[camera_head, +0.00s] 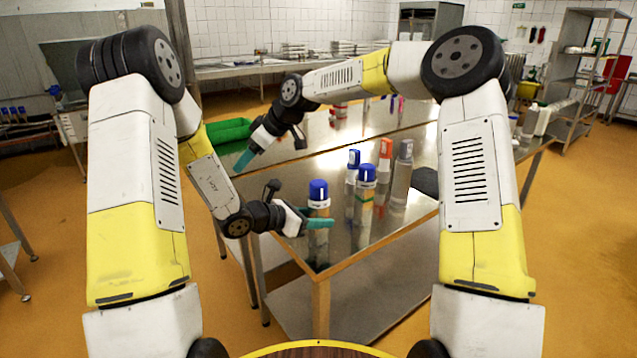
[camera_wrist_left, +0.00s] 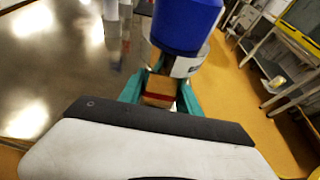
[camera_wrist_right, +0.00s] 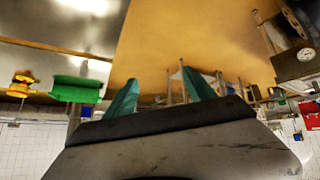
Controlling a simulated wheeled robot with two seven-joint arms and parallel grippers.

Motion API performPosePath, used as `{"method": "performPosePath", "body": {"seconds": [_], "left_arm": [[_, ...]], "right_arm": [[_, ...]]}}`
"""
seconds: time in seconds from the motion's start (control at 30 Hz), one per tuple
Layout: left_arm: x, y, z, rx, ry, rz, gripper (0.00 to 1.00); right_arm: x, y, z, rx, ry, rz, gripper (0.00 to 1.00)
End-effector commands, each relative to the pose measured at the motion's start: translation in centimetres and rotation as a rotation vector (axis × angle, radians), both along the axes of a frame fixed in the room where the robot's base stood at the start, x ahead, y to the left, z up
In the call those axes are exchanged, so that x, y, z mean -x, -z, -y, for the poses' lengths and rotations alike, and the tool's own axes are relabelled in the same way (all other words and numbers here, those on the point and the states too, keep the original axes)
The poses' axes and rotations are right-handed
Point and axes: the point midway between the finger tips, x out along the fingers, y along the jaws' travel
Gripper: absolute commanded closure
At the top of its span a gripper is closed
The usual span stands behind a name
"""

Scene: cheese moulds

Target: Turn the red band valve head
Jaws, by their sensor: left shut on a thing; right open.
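A valve with a blue head (camera_head: 318,190) stands upright near the front corner of the metal table (camera_head: 338,278). My left gripper (camera_head: 313,219) is shut on its body, below the head. In the left wrist view, the blue head (camera_wrist_left: 187,22) and pale collar rise above the teal fingers (camera_wrist_left: 160,92). A red band (camera_wrist_left: 158,97) shows on the tan body between them.
Close to the right stand another blue-headed valve (camera_head: 366,174), a blue-topped one (camera_head: 354,160), a red-topped one (camera_head: 385,149) and a grey one (camera_head: 402,170). A green bin (camera_head: 222,133) lies at the back left. Clear metal tabletop lies behind the held valve.

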Motion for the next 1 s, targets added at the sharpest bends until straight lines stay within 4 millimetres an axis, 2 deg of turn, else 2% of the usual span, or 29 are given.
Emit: {"method": "performPosePath", "body": {"seconds": [0.17, 0.3, 0.4, 0.5, 0.63, 0.73, 0.87, 1.0], "left_arm": [[0.0, 0.0, 0.0, 0.001, 0.0, 0.001, 1.0], [0.0, 0.0, 0.0, 0.001, 0.0, 0.001, 1.0], [0.0, 0.0, 0.0, 0.001, 0.0, 0.001, 1.0], [0.0, -0.1, 0.0, 0.001, 0.0, 0.001, 1.0], [0.0, -0.1, 0.0, 0.001, 0.0, 0.001, 1.0], [0.0, -0.1, 0.0, 0.001, 0.0, 0.001, 1.0], [0.0, -0.1, 0.0, 0.0, 0.0, 0.001, 1.0], [0.0, -0.1, 0.0, 0.0, 0.0, 0.001, 1.0]], "right_arm": [[1.7, -1.7, 6.0, 0.308, -0.208, 0.029, 0.37], [3.5, -3.8, 11.2, 0.512, -0.355, 0.005, 0.37], [4.8, -5.4, 14.3, 0.619, -0.436, -0.028, 0.37], [5.9, -6.8, 16.6, 0.688, -0.494, -0.059, 0.37], [6.8, -7.9, 18.3, 0.735, -0.536, -0.088, 0.37], [7.0, -7.7, 18.8, 0.748, -0.547, -0.099, 0.37], [7.1, -6.0, 18.8, 0.75, -0.55, -0.101, 0.37], [7.1, -3.2, 18.8, 0.748, -0.549, -0.103, 0.37]]}}
